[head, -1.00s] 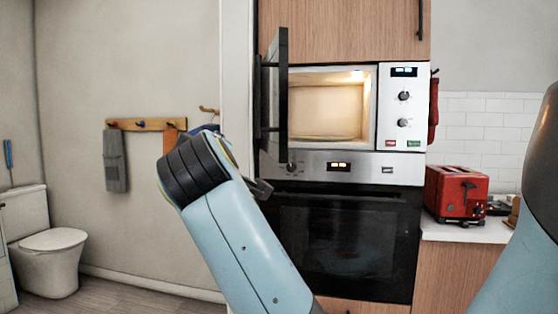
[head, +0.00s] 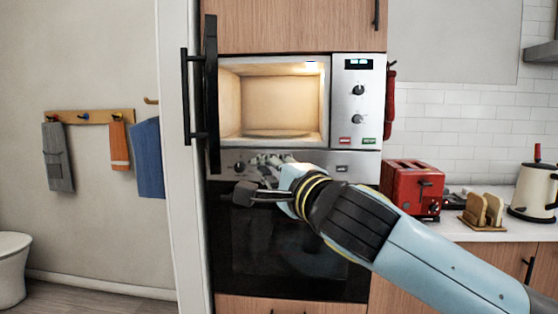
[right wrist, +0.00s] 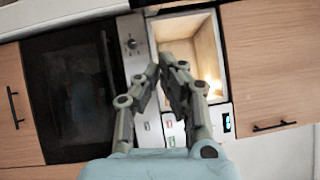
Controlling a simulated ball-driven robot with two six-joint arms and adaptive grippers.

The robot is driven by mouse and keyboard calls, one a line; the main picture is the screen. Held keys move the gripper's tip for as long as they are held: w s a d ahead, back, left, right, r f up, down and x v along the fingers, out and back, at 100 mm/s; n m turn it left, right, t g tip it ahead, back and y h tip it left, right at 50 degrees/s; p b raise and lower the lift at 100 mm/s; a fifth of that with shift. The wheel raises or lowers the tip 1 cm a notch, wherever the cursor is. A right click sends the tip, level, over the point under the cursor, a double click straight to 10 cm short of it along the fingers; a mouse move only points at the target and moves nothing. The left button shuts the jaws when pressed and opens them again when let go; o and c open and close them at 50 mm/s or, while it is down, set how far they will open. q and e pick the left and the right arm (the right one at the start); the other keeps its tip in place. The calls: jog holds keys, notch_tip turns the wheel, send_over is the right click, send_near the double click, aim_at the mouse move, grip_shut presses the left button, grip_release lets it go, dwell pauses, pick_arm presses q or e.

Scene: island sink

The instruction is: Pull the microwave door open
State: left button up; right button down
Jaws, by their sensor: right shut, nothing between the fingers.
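The microwave (head: 357,120) is built into a wood cabinet, its lit cavity (head: 270,100) exposed. Its dark door (head: 211,95) stands wide open on the left, nearly edge-on to the head view, with the bar handle (head: 187,95) on its far left side. My right gripper (head: 245,178) is shut and empty, below the cavity and in front of the oven's control panel, apart from the door handle. In the right wrist view its fingers (right wrist: 161,68) point toward the open cavity (right wrist: 195,52), with nothing between them. My left gripper is not in view.
The black oven (head: 270,245) is below the microwave. A red toaster (head: 405,185), a toast rack (head: 482,210) and a kettle (head: 535,190) stand on the counter at right. Towels (head: 148,158) hang on the left wall. The floor at left looks clear.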

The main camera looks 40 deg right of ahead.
pick_arm(q)
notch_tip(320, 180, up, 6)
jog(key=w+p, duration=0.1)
jog(key=p, duration=0.4)
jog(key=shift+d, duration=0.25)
pick_arm(e)
jog(key=w+f+n, duration=0.1)
jog(key=w+f, duration=0.1)
jog(key=w, duration=0.7)
jog(key=shift+w+f+g+y, duration=0.2)
jog(key=shift+g+y, duration=0.1)
jog(key=shift+g, duration=0.1)
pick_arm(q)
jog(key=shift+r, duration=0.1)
